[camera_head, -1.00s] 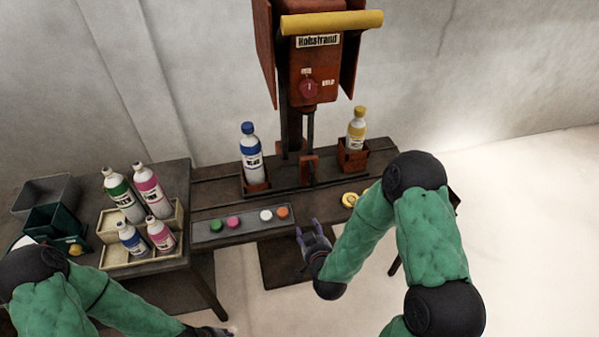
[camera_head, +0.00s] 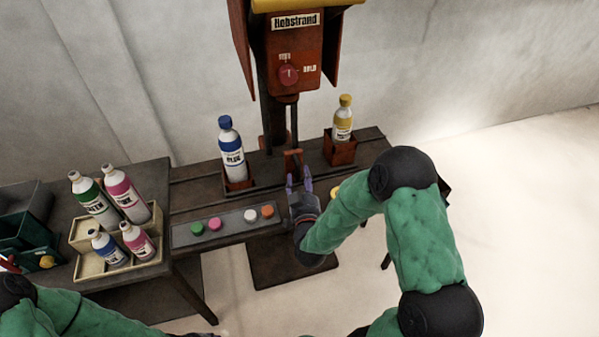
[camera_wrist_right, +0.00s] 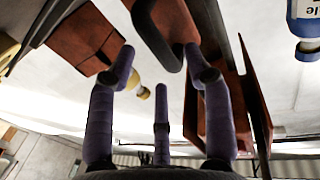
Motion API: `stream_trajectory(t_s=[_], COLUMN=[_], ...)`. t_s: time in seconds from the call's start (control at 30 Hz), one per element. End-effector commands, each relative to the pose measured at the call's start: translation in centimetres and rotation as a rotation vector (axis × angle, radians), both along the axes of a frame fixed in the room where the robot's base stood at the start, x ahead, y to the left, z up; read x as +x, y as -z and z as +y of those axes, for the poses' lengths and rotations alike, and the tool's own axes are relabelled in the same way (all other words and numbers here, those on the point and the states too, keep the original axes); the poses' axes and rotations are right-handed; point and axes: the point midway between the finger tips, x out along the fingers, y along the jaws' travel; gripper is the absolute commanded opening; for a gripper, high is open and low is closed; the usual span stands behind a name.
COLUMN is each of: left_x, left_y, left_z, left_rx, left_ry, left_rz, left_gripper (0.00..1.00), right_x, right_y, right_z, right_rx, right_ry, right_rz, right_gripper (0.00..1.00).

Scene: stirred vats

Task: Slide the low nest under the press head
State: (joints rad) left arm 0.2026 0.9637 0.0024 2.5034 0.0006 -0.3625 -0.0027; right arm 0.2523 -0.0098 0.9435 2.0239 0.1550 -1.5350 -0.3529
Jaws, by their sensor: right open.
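The press (camera_head: 293,55) stands at the back of the bench, its head raised over the slide. The left nest (camera_head: 238,184) looks the lower one and holds a blue-capped bottle (camera_head: 232,150). The right nest (camera_head: 339,150), a taller orange block, holds a yellow-capped bottle (camera_head: 343,118). Both sit to the sides of the press head. A red upright handle (camera_head: 292,160) stands between them. My right gripper (camera_head: 299,184) is open and empty just in front of this handle; in the right wrist view a dark curved bar (camera_wrist_right: 158,38) lies just beyond its fingertips.
A grey strip (camera_head: 225,222) with green, pink, white and orange buttons runs along the bench front. A stepped cream tray (camera_head: 90,268) with several bottles stands at left, beside dark green bins (camera_head: 30,240). A yellow item is partly hidden behind my right arm.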

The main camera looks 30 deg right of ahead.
Motion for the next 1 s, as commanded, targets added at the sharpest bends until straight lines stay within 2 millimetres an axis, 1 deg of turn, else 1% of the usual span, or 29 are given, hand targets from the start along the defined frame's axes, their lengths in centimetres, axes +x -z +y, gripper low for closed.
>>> stream_trajectory(t_s=[0.03, 0.1, 0.3, 0.43, 0.67, 0.7, 0.77, 0.8, 0.83, 0.87, 1.0], left_x=[0.0, 0.0, 0.0, 0.0, 0.0, 0.0, 0.0, 0.0, 0.0, 0.0, 0.0], left_y=[0.3, 0.5, 0.8, 0.9, 0.8, 0.8, 0.8, 0.8, 0.8, 0.8, 0.8], left_z=[0.0, 0.0, 0.0, 0.0, 0.0, 0.0, 0.0, 0.0, 0.0, 0.0, 0.0], left_rx=[0.000, 0.000, 0.000, 0.000, 0.000, 0.000, 0.000, 0.000, 0.000, 0.000, 0.000], left_ry=[0.000, 0.000, 0.000, 0.000, 0.000, 0.000, 0.000, 0.000, 0.000, 0.000, 0.000], left_rz=[0.000, 0.000, 0.000, 0.000, 0.000, 0.000, 0.000, 0.000, 0.000, 0.000, 0.000], left_gripper=[0.40, 0.40, 0.40, 0.40, 0.40, 0.40, 0.40, 0.40, 0.40, 0.40, 0.40], right_x=[0.8, 1.6, 3.2, 3.6, 3.6, 3.6, 3.6, 3.6, 3.6, 3.6, 3.6], right_y=[0.2, 0.1, 0.1, 0.1, 0.0, 0.0, 0.0, 0.0, 0.0, 0.0, 0.0], right_z=[-0.4, -0.8, -1.5, -1.6, -1.6, -1.6, -1.6, -1.6, -1.6, -1.6, -1.6], right_rx=[0.000, 0.000, 0.001, 0.001, 0.002, 0.002, 0.002, 0.002, 0.002, 0.002, 0.002], right_ry=[0.001, 0.001, 0.000, 0.000, -0.001, -0.001, -0.001, -0.001, -0.001, -0.001, -0.001], right_rz=[0.000, 0.000, 0.000, 0.000, 0.001, 0.001, 0.001, 0.001, 0.001, 0.001, 0.001], right_gripper=[0.51, 0.51, 0.51, 0.51, 0.51, 0.40, 0.23, 0.12, 0.03, 0.00, 0.00])
